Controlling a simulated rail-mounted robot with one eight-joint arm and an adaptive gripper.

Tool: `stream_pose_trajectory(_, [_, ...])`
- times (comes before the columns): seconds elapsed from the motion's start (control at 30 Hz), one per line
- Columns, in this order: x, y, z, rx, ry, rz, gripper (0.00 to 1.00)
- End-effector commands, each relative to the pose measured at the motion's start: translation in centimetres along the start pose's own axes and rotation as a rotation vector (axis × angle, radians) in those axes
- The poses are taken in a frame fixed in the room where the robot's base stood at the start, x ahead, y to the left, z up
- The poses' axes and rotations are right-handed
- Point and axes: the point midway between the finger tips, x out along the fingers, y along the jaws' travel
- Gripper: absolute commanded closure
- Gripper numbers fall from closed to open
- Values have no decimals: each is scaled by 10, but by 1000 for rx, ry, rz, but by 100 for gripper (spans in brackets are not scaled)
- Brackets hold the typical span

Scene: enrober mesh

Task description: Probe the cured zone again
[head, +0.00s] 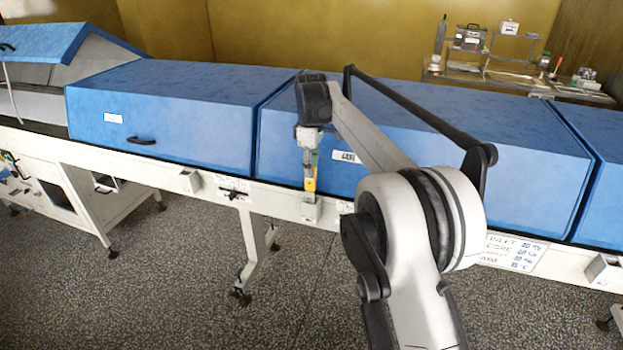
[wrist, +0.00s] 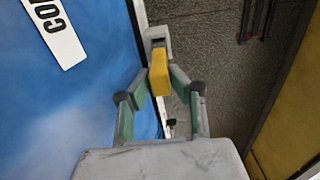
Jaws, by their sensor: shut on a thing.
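My gripper (head: 310,172) points down in front of the blue tunnel hoods, just above the conveyor's white side rail. It is shut on a yellow probe handle (head: 309,185). In the wrist view the yellow handle (wrist: 159,74) sits between my two green-and-grey fingers. A small light-grey holder (head: 311,209) on the rail is directly below the handle. In the wrist view the holder (wrist: 154,33) is just beyond the handle; I cannot tell whether the probe's tip is inside it. The middle blue hood (head: 420,130) has a label, partly readable as "CO" in the wrist view (wrist: 54,32).
Another closed blue hood (head: 165,110) is at left, and a raised blue lid (head: 45,42) at far left. Similar grey holders (head: 189,181) sit along the rail. A written board (head: 512,253) hangs at right. A cart (head: 515,75) with instruments stands behind. The speckled floor in front is clear.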

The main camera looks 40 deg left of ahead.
Motion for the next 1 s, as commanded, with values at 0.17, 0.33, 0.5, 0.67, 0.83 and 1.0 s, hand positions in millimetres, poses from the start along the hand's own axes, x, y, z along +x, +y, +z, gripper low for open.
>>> stream_pose_trajectory(0.17, [24, 0, 0, 0, 0, 0, 100])
stream_pose_trajectory(0.33, [35, 0, 0, 0, 0, 0, 100])
stream_pose_trajectory(0.5, [35, 0, 0, 0, 0, 0, 100])
stream_pose_trajectory(0.67, [38, 0, 0, 0, 0, 0, 80])
stream_pose_trajectory(0.83, [38, 0, 0, 0, 0, 0, 63])
stream_pose_trajectory(1.0, [38, 0, 0, 0, 0, 0, 63])
